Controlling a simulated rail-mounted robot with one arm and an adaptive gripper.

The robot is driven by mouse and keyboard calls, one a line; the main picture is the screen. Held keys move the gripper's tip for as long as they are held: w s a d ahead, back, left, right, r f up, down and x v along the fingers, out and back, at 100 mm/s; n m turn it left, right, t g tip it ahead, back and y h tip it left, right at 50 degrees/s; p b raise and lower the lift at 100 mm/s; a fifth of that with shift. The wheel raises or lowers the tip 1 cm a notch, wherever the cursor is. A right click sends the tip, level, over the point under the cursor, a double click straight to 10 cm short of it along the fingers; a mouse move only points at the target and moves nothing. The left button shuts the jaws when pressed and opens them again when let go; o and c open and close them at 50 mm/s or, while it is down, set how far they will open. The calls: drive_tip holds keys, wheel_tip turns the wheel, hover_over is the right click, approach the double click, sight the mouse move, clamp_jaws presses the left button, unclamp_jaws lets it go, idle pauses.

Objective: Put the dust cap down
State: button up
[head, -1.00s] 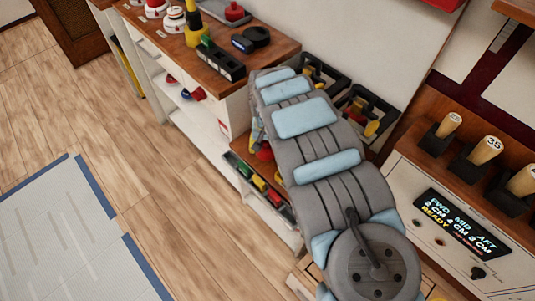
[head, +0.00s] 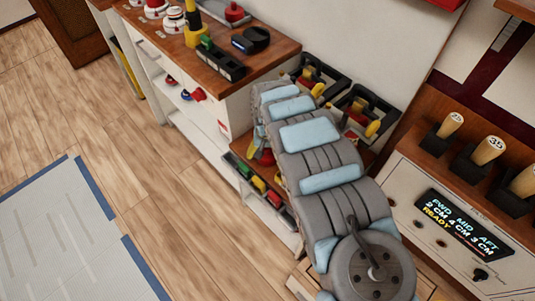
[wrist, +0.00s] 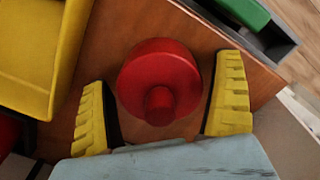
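The dust cap (wrist: 158,80) is a round red piece with a knob, seen from above in the wrist view. It appears to rest on a brown wooden surface (wrist: 120,30). My gripper (wrist: 164,74) has its yellow fingers spread on either side of the cap, with visible gaps, so it is open. In the head view my arm hides most of the gripper; a bit of red (head: 267,157), likely the cap, shows beside it.
A yellow bin (wrist: 45,50) lies close to the left finger in the wrist view. A grey holder with a green block (wrist: 243,12) is at upper right. In the head view, black trays (head: 362,112) stand beyond my arm, and a display panel (head: 452,222) is at right.

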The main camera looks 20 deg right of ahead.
drive_tip(key=shift+r, duration=0.1)
wheel_tip(320, 180, up, 11)
drive_tip(key=p, duration=0.3)
drive_tip(key=shift+d, duration=0.15)
drive_tip(key=shift+r+p, duration=0.45)
drive_tip(key=shift+r, duration=0.15)
